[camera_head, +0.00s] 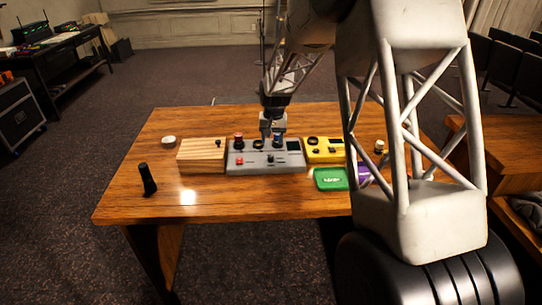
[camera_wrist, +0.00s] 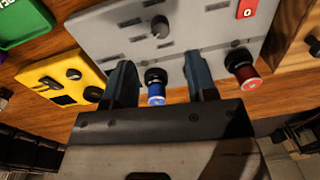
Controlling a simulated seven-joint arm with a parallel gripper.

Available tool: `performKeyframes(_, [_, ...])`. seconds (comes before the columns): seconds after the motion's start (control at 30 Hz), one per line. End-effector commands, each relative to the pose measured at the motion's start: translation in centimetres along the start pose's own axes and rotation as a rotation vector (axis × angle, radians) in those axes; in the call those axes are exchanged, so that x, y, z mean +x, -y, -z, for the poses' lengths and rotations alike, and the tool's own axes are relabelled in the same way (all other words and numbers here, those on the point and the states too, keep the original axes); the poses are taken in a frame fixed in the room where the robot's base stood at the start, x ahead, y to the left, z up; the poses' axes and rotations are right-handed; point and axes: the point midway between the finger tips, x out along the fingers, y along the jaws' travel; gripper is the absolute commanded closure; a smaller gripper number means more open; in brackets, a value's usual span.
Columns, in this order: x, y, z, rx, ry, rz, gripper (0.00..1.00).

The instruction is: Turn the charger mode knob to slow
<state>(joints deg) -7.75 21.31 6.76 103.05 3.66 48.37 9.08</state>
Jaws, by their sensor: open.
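A grey control box (camera_head: 290,163) sits on the wooden desk; it also fills the top of the wrist view (camera_wrist: 205,38). It carries a blue-topped black knob (camera_wrist: 156,93), a red-topped knob (camera_wrist: 243,76) and a round dark knob (camera_wrist: 160,27). A yellow box (camera_head: 314,155) with dark knobs stands to its right; it also shows in the wrist view (camera_wrist: 58,73). I cannot read which knob is marked charger mode or its setting. My gripper (camera_head: 272,133) points down over the grey box. Its open fingers (camera_wrist: 158,70) stand either side of the blue-topped knob, with gaps visible.
A slatted wooden block (camera_head: 201,156) adjoins the grey box on the left. A black upright object (camera_head: 148,180) and a white round item (camera_head: 168,141) stand at left.

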Motion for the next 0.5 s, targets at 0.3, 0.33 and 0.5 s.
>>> performKeyframes(0.3, [0.6, 0.0, 0.0, 0.000, 0.001, 0.000, 0.48])
performKeyframes(0.33, [0.8, 0.0, -0.1, 0.000, 0.002, 0.000, 0.48])
performKeyframes(0.5, [2.2, 0.0, -0.1, 0.000, 0.002, 0.000, 0.48])
